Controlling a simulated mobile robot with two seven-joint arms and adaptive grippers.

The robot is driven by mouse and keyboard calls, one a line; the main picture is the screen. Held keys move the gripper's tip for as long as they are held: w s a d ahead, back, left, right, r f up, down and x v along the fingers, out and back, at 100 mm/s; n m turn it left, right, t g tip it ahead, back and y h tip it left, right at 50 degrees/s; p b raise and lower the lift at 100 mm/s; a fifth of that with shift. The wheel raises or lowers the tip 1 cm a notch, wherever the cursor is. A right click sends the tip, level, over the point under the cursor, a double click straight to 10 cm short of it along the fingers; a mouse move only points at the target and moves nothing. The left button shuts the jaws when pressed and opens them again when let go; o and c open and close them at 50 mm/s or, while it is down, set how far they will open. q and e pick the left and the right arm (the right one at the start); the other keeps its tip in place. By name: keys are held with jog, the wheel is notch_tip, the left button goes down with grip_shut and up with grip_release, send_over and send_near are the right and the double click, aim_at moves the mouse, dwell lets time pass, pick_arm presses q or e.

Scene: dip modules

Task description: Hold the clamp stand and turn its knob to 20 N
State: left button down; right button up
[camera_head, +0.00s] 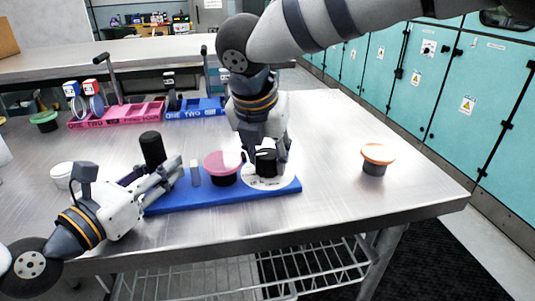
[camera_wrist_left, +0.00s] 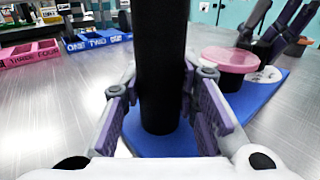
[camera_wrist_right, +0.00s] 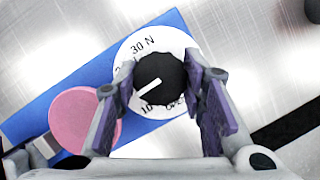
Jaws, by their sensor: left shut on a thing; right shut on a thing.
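The clamp stand has a blue base (camera_head: 222,199), a black upright post (camera_head: 152,150) and a black knob (camera_head: 266,163) on a white dial. My left gripper (camera_head: 172,176) is shut around the post, low down; the left wrist view also shows the post (camera_wrist_left: 161,60) between its fingers. My right gripper (camera_head: 266,148) reaches down from above and is shut on the knob; in the right wrist view the knob (camera_wrist_right: 161,80) sits between the fingertips. Its white pointer aims lower left, between the 10 mark and the partly hidden 20 mark. 30 N is readable at the top.
A pink-lidded cup (camera_head: 223,168) stands on the blue base beside the knob. An orange-lidded cup (camera_head: 376,158) stands to the right. Pink (camera_head: 115,116) and blue (camera_head: 196,108) trays lie at the back. A white-lidded cup (camera_head: 63,174) is at the left. The table's right side is mostly clear.

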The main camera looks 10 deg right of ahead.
pick_arm(q)
jog(key=shift+f, duration=0.1)
pick_arm(e)
jog(key=m+g+h, duration=0.1)
jog(key=m, duration=0.3)
jog(key=shift+m, duration=0.3)
jog(key=m, duration=0.2)
jog(key=m+g+h, duration=0.1)
jog(key=m, duration=0.1)
jog(key=shift+w+m+g, duration=0.1)
jog(key=shift+m+g, duration=0.2)
jog(key=o, duration=1.2)
jog(key=v, duration=1.2)
jog(key=shift+a, duration=0.15)
